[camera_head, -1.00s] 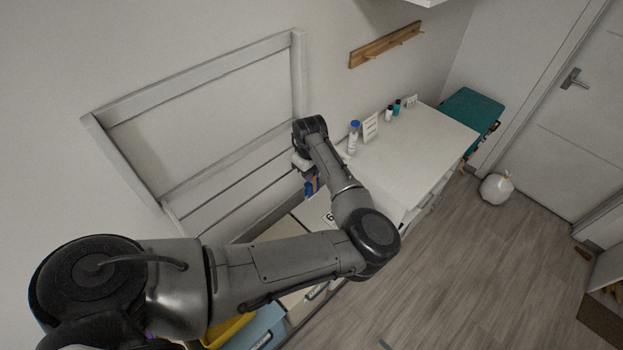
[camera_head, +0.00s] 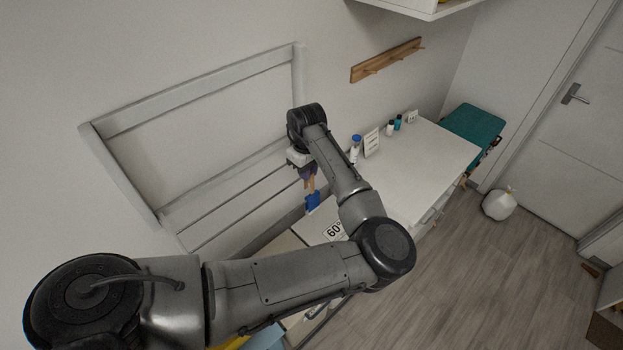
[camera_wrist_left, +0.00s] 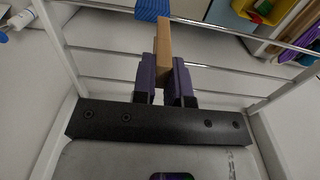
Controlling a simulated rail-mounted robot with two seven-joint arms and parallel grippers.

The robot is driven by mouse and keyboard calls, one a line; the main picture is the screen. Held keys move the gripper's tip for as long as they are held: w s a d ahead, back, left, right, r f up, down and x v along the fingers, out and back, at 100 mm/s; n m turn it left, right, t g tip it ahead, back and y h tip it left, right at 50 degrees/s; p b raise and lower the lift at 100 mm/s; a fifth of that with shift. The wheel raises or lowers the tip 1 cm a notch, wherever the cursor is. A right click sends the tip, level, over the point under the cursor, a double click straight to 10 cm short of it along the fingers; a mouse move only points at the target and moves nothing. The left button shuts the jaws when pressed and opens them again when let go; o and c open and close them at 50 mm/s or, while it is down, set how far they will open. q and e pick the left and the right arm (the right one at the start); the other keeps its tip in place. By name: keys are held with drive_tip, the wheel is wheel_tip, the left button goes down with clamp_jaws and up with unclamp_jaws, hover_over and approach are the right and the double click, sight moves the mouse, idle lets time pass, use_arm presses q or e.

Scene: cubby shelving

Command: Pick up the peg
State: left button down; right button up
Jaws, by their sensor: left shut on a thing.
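My left gripper (camera_head: 306,172) is shut on the wooden peg (camera_head: 311,185), which points down from the purple fingers. In the left wrist view the peg (camera_wrist_left: 164,47) is a plain tan bar between the two fingers (camera_wrist_left: 165,75). A blue piece (camera_head: 312,202) is at the peg's lower end in the head view, and blue (camera_wrist_left: 150,10) also shows beside the peg's far end in the left wrist view. I cannot tell whether the blue piece touches the peg. My right gripper is out of view.
A white counter (camera_head: 425,160) with a white bottle with a blue cap (camera_head: 355,153), small bottles and cards stands to the right. A card marked 60 (camera_head: 334,231) is below the gripper. A wooden peg rail (camera_head: 387,60) hangs above.

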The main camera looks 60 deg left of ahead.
use_arm(q)
drive_tip(key=s+d+b, duration=0.3)
drive_tip(key=s+d, duration=0.1)
drive_tip(key=s, duration=1.2)
drive_tip(key=shift+f, duration=0.15)
